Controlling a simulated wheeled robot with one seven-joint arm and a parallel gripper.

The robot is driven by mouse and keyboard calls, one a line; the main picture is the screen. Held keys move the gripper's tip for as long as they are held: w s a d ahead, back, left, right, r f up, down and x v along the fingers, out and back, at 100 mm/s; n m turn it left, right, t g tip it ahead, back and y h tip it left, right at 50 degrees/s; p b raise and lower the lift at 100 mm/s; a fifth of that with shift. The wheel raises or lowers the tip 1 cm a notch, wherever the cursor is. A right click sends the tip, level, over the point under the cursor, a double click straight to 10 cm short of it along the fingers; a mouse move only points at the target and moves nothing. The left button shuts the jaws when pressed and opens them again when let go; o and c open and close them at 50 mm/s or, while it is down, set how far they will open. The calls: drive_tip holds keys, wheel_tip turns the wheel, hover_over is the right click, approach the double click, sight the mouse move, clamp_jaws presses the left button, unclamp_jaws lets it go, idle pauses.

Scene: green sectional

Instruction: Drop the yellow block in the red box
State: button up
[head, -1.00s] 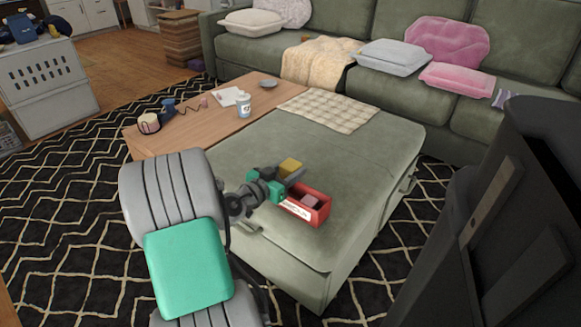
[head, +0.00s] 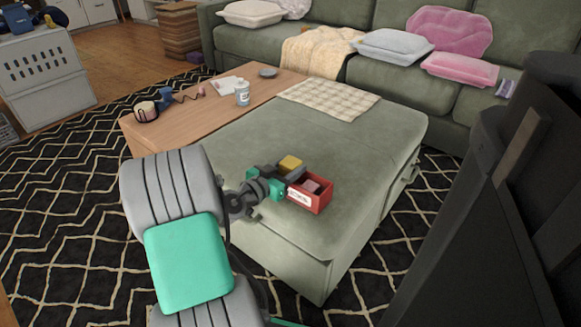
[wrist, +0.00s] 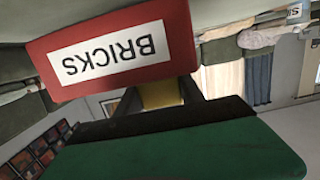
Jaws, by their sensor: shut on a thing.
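The yellow block (head: 290,163) is held in my gripper (head: 282,171), which is shut on it. It sits at the back left of the red box in the head view. The red box (head: 322,203) stands on the green ottoman, with a pinkish block (head: 312,186) inside. In the wrist view the red box (wrist: 172,30) fills the top, its BRICKS label upside down. The yellow block (wrist: 160,95) shows beyond it between my dark fingers, partly hidden. I cannot tell whether the block is over the box or only beside it.
The green ottoman (head: 350,150) has a checked cloth (head: 328,104) at its back. A wooden table (head: 190,118) to the left holds a white bottle (head: 242,93), a cup and small items. A green sofa (head: 380,85) with cushions stands behind. The ottoman top right of the box is clear.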

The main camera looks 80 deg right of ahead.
drive_tip(key=o, duration=1.5)
drive_tip(key=shift+c, duration=0.2)
drive_tip(key=p+v, duration=0.2)
drive_tip(key=v, duration=0.5)
drive_tip(key=shift+w+a, duration=0.1)
drive_tip(key=shift+a, duration=0.25)
drive_tip(key=shift+r, duration=0.1)
